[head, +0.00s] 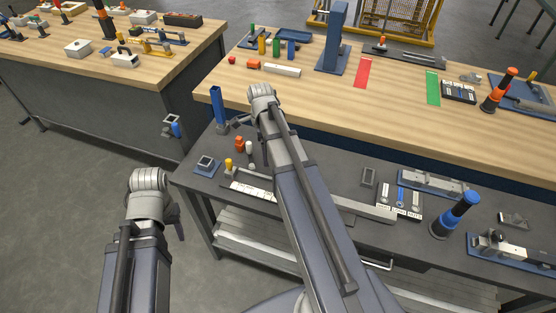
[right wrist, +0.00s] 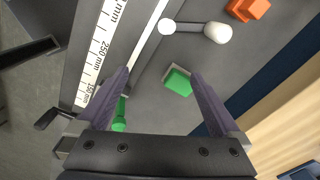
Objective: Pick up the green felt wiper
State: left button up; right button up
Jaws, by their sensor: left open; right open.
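A small green block with a pale edge (right wrist: 178,80), which looks like the green felt wiper, lies on the dark grey shelf in the right wrist view. My right gripper (right wrist: 160,73) is open above the shelf, and the block shows between its fingertips, nearer the right one. No contact is visible; the height gap cannot be judged. In the head view my right arm hides the wiper. A green rod-like thing (right wrist: 119,115) is partly hidden by the left finger in the wrist view. My left gripper (head: 176,218) hangs at the lower left, open and away from the bench.
A ruler (right wrist: 97,55) lies left of the wiper. A white peg (right wrist: 217,32) and an orange block (right wrist: 248,8) lie beyond it. A blue post (head: 217,108) stands near the shelf's left end. The upper wooden bench (head: 320,92) rises behind the shelf.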

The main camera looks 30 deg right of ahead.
jog(key=d+m, duration=0.1)
jog(key=d, duration=0.1)
jog(key=d+m, duration=0.2)
jog(key=w+d+m, duration=0.1)
jog(key=d+m, duration=0.1)
jog(key=shift+d+f, duration=0.2)
jog(key=shift+f, duration=0.1)
notch_tip(320, 180, down, 3)
jog(key=b, duration=0.3)
jog(key=shift+r, duration=0.1)
jog(key=f+b, duration=0.2)
jog(key=w+f+b, duration=0.1)
jog(key=f+b, duration=0.2)
jog(key=shift+a, duration=0.1)
jog(key=c, duration=1.4)
notch_tip(320, 180, up, 10)
jog(key=p, duration=1)
jog(key=shift+r, duration=0.1)
jog(key=shift+c, duration=0.2)
